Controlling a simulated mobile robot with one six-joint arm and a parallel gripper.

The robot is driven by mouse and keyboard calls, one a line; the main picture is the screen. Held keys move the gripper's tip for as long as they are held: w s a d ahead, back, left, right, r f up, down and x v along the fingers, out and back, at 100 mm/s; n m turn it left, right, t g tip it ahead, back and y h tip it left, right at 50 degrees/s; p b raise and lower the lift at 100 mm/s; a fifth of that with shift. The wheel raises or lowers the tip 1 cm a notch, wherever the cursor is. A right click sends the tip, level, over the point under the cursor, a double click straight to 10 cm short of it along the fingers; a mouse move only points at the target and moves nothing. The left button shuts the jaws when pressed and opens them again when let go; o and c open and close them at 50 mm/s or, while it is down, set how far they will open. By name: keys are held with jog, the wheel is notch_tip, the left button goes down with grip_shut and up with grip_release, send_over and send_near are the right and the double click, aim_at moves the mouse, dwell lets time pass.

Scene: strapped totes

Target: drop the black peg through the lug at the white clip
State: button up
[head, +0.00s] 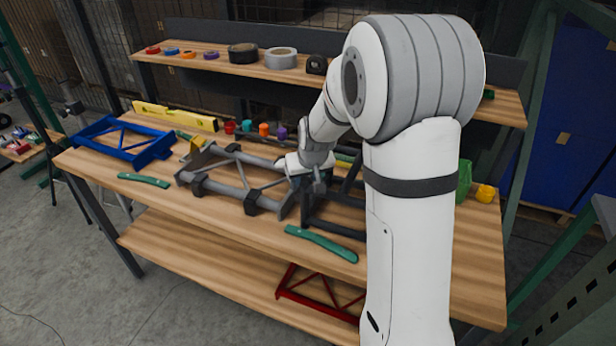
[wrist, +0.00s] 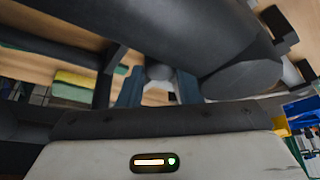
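My gripper (wrist: 159,88) shows two blue-grey fingers standing apart in the wrist view. A pale grey rounded piece (wrist: 160,72) shows between them; I cannot tell whether they grip it. In the head view my gripper (head: 318,186) is low at the right end of a grey tubular frame (head: 235,176) with black clamps, its fingertips partly hidden. In the wrist view a thick dark tube (wrist: 190,40) crosses close in front of the fingers. I cannot make out the black peg, the white clip or its lug in either view.
A dark frame (head: 335,212) adjoins the grey one. A shelf (head: 205,57) holds tape rolls behind.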

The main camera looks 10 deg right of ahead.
jog(key=o, duration=0.4)
jog(key=shift+s+f+g, duration=0.15)
jog(key=shift+s+f, duration=0.15)
jog(key=shift+f, duration=0.35)
jog(key=shift+s+f+g, duration=0.15)
jog(key=shift+s+f, duration=0.15)
jog(key=shift+f, duration=0.3)
jog(key=shift+c, duration=0.2)
jog(key=shift+a, duration=0.1)
jog(key=shift+r+p, duration=0.35)
jog(key=shift+r, duration=0.2)
jog(key=s+r+p, duration=0.4)
jog(key=s+r, duration=1)
jog(key=s+g, duration=0.1)
jog(key=s, duration=1.3)
jog(key=shift+s+d+r+m+g, duration=0.25)
jog(key=shift+s+r+m+g, duration=0.1)
jog(key=shift+m+g, duration=0.05)
